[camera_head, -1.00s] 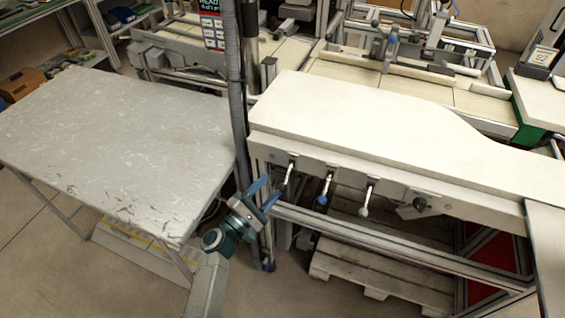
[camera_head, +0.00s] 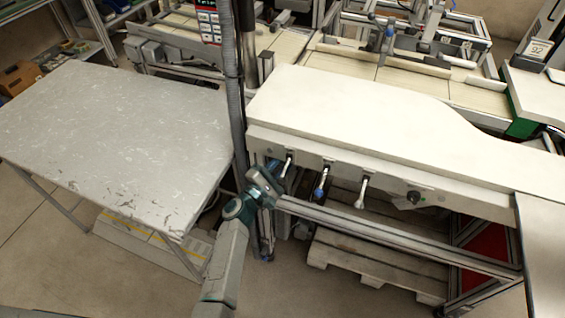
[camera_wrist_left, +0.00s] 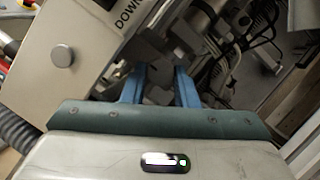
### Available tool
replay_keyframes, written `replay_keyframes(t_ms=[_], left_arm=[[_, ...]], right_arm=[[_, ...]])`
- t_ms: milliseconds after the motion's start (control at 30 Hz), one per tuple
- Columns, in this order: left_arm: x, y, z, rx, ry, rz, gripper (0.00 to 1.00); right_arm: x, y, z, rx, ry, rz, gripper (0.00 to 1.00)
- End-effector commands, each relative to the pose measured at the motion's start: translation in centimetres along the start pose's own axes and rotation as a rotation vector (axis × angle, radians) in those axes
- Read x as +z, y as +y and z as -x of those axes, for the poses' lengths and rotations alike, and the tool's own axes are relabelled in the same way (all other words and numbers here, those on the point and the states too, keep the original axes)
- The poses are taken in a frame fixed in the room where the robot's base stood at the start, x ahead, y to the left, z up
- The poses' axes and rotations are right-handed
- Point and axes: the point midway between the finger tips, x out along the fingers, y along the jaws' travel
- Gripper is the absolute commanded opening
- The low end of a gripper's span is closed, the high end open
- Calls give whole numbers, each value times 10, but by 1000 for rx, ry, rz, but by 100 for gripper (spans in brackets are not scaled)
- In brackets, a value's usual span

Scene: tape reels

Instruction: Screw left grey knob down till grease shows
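The left lever (camera_head: 287,161) hangs from the front of the white bench in the head view. Its lower end is hidden behind my left gripper, so I cannot see its knob there. My left gripper (camera_head: 277,169) is at this lever. In the left wrist view its two blue fingers (camera_wrist_left: 160,76) stand apart, with a dark shape between them; I cannot tell whether they touch it. To the right hang a lever with a blue knob (camera_head: 319,191) and one with a pale grey knob (camera_head: 360,203). No grease is visible. My right gripper is not in view.
The white bench (camera_head: 380,115) overhangs the levers, with a metal rail (camera_head: 370,232) and a wooden pallet (camera_head: 380,265) below. A dark post (camera_head: 240,95) rises beside my left arm. A grey table (camera_head: 110,140) stands left. The wrist view shows a panel lettered "DOWN" (camera_wrist_left: 128,18).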

Motion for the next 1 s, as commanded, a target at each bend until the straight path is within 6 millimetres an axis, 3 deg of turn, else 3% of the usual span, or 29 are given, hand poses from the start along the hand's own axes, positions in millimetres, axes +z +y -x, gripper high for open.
replay_keyframes(t_ms=[433, 1000], left_arm=[[-1, 0, 1, -28, 0, -69, 4], [1, 3, 0, -181, 0, -436, 4]], right_arm=[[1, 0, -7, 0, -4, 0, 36], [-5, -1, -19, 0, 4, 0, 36]])
